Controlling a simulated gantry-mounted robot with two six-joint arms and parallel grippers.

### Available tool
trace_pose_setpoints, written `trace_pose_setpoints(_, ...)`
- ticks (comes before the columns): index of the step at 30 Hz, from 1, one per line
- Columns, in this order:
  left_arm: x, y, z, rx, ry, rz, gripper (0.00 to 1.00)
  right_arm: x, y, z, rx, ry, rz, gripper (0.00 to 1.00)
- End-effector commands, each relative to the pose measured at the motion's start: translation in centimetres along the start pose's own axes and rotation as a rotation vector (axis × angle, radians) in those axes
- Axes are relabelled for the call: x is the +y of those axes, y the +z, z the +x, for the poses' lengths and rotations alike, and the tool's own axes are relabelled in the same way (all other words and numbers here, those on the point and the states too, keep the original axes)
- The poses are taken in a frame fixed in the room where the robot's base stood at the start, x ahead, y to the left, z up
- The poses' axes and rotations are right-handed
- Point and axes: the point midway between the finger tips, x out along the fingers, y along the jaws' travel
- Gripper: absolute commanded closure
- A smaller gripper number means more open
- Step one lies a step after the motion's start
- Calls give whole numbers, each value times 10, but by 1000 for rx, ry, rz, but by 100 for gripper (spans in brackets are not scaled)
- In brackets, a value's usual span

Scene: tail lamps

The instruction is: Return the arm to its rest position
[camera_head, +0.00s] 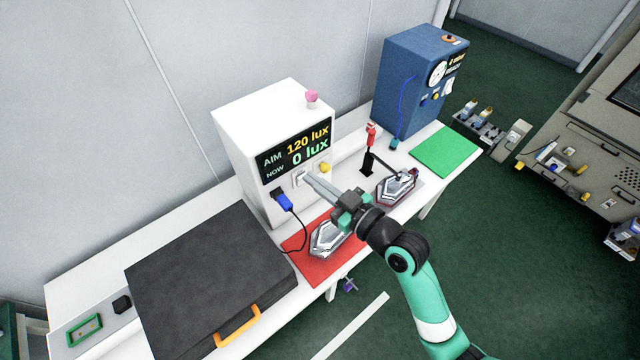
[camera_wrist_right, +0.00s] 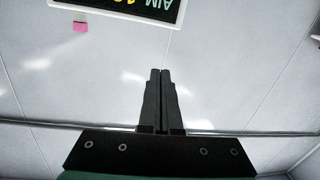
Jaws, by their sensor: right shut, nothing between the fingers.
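My right gripper (camera_head: 310,182) is shut and empty, held above the bench in front of the white tester box. Its closed fingers also show in the right wrist view (camera_wrist_right: 161,98), with nothing between them. My right arm (camera_head: 425,285) comes in from the lower right in the head view. The white tester box (camera_head: 240,140) has a display (camera_head: 296,151) reading AIM 120 lux, NOW 0 lux. One tail lamp (camera_head: 325,240) lies on the red mat (camera_head: 305,265), partly hidden by my arm. Another tail lamp (camera_head: 397,187) sits on a fixture farther right. My left gripper is not in view.
A blue plug (camera_head: 282,198) with a black cable is at the tester's front. A black case (camera_head: 205,280) fills the bench's left. A red-handled clamp (camera_head: 370,150), blue machine (camera_head: 415,80) and green mat (camera_head: 446,150) stand right. Green floor (camera_head: 540,270) lies open at right.

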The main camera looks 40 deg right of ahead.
Motion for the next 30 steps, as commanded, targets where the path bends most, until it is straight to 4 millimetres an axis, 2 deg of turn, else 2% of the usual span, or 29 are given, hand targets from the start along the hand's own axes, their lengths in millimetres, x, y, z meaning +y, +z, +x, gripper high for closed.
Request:
trace_pose_setpoints(20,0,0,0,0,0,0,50,0,0,0,0,0,0,100)
trace_pose_setpoints(23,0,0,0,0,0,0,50,-5,-4,2,8,-11,-2,100)
trace_pose_setpoints(26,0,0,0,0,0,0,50,-16,-37,12,72,-37,-20,100)
trace_pose_setpoints(29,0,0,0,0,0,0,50,-28,-104,21,204,-60,-58,100)
trace_pose_setpoints(30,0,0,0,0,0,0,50,-34,-138,21,270,-64,-81,100)
